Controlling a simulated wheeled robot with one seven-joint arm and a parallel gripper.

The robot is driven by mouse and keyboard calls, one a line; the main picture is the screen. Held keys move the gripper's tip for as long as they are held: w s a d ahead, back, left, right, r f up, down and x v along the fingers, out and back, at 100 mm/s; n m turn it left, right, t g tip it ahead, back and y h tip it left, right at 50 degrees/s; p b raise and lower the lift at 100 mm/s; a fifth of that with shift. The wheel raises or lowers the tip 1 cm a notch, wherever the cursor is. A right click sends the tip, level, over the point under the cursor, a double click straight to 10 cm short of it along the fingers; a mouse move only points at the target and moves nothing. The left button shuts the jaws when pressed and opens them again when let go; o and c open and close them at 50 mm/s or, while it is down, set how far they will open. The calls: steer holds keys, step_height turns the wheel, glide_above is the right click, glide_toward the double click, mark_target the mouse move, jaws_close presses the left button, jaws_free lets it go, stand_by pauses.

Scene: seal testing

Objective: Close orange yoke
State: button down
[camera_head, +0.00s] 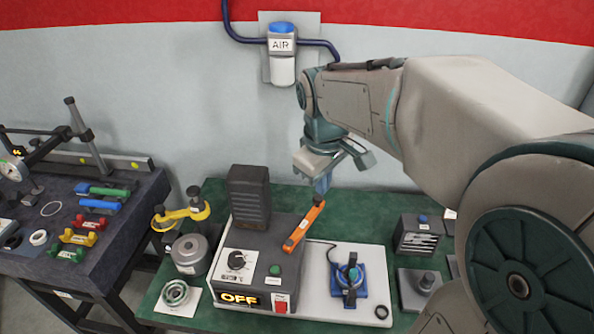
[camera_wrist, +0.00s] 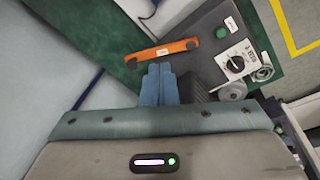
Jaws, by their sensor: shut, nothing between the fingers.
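The orange yoke (camera_head: 304,227) is a flat bar with a dark knob at its far end, set diagonally along the right side of the grey control box. In the wrist view the orange yoke (camera_wrist: 163,51) runs across just beyond the fingertips, with a dark knob at each end. My gripper (camera_head: 323,184) points down above and behind the yoke's far end. Its blue fingers (camera_wrist: 158,70) are together and empty, apart from the yoke as far as I can tell. What lies under the yoke is partly hidden.
The control box (camera_head: 262,262) has a dial, a green button, a red switch and an "OFF" display. A blue fixture (camera_head: 349,282) stands to its right on a white plate. A yellow yoke (camera_head: 183,214) is at left. The green table (camera_head: 372,208) is bare behind the plate.

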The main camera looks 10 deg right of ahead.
steer(key=w+a+f+n+g+h, duration=0.1)
steer(key=w+f+n, duration=0.3)
steer(key=w, duration=0.5)
steer(key=n+g, duration=0.1)
steer(key=n, duration=0.3)
glide_above(306, 220)
steer(key=w, duration=0.5)
step_height(306, 220, down, 12)
steer(key=shift+w+d+f+h, duration=0.1)
steer(key=shift+d+f+h, duration=0.05)
steer(key=shift+d+h, duration=0.3)
steer(key=shift+d, duration=0.1)
